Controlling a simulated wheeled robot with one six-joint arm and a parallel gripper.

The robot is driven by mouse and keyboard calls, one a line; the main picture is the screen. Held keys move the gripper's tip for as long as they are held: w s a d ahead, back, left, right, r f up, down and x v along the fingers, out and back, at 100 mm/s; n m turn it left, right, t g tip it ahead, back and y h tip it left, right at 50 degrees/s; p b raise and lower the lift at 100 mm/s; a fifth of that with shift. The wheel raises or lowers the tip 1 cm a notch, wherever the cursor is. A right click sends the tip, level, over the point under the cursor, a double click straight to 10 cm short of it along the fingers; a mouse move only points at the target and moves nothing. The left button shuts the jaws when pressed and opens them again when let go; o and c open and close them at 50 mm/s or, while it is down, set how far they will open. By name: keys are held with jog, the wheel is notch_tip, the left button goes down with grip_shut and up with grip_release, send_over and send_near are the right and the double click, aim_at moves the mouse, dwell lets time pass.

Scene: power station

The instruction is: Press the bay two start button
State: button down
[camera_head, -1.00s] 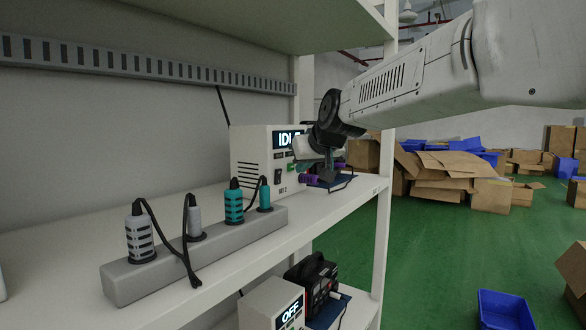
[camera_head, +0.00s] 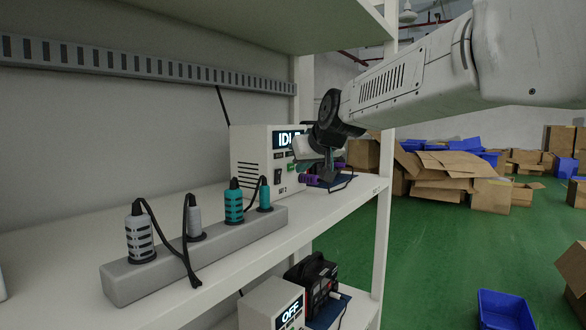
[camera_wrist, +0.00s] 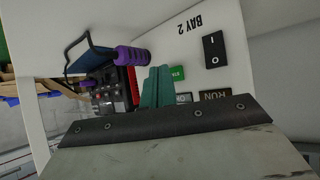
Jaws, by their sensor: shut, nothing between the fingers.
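The white bay two unit (camera_head: 252,160) stands on the upper shelf, its lit display reading "IDLE" partly covered by my wrist. In the wrist view its front panel (camera_wrist: 190,45) appears upside down, with a "BAY 2" label. The green start button (camera_wrist: 178,72) is small and partly visible below the black rocker switch (camera_wrist: 213,49). My gripper (camera_wrist: 157,69) is shut and empty, its teal fingers side by side. Their tips are just left of the green button in that view; I cannot tell whether they touch anything.
A device with purple-ended parts (camera_wrist: 132,56) and a blue tray-like piece sits close beside the fingers. A power strip (camera_head: 200,255) with several plugs and cables lies on the shelf's near part. A lower-shelf unit (camera_head: 275,305) shows "OFF". A shelf post (camera_head: 382,230) stands to the right.

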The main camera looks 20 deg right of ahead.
dwell(0.4)
jog(key=shift+w+a, duration=0.3)
jog(key=shift+w, duration=0.05)
dwell(0.4)
jog(key=shift+s+d, duration=0.3)
jog(key=shift+s, duration=0.1)
jog(key=shift+s+d, duration=0.1)
jog(key=shift+s+d, duration=0.9)
jog(key=shift+s, duration=0.25)
jog(key=shift+s+d, duration=0.9)
jog(key=shift+s, duration=0.2)
